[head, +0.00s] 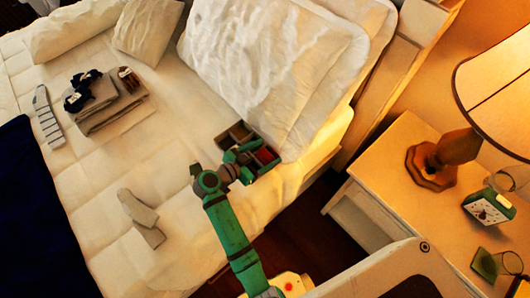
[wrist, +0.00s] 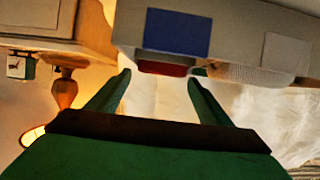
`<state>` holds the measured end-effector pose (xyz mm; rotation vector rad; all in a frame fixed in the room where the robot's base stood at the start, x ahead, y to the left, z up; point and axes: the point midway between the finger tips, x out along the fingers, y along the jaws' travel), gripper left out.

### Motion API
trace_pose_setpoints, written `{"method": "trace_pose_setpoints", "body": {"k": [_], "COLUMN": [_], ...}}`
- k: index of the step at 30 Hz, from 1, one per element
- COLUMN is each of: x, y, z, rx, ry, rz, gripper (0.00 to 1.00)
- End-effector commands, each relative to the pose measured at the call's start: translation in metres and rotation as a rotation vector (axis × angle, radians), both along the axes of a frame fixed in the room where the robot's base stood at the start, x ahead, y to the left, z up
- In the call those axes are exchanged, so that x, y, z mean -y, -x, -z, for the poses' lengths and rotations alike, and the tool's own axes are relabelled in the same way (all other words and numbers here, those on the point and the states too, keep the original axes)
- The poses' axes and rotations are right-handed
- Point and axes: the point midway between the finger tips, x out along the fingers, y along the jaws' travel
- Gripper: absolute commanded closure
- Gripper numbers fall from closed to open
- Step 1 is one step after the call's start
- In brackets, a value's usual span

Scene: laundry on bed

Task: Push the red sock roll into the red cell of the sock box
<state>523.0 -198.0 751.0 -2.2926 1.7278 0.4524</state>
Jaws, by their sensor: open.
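The sock box (head: 236,128) stands on the bed beside the big pillow, with several cells. A red patch (head: 265,156) shows in its near right part. I cannot tell there whether it is the red sock roll or the red cell's lining. In the wrist view, the box wall (wrist: 225,40) crosses the top, with a blue patch and a pale patch on it. A red shape (wrist: 163,69) shows at the wall's edge, between my fingertips in the picture. My gripper (head: 249,161) is open at the box; its fingers (wrist: 159,76) also show apart and empty in the wrist view.
A large white pillow (head: 270,60) lies right behind the box. The nightstand (head: 400,165) with a lamp (head: 440,160) and a clock (head: 487,208) is to the right. Folded laundry (head: 112,108) lies at the far left, and a grey sock-like cloth (head: 140,212) nearer. The middle of the bed is clear.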

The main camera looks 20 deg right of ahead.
Motion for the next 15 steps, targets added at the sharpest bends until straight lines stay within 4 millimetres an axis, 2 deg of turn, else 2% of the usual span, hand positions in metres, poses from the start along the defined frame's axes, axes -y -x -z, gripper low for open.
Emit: {"method": "trace_pose_setpoints", "body": {"k": [5,15], "x": [-0.017,-0.072], "y": [0.004,0.020], "z": [-0.007,-0.031], "rx": [0.001,0.001], "ry": [0.000,0.000], "rz": [-0.004,-0.003], "gripper": [0.27,0.27]}}
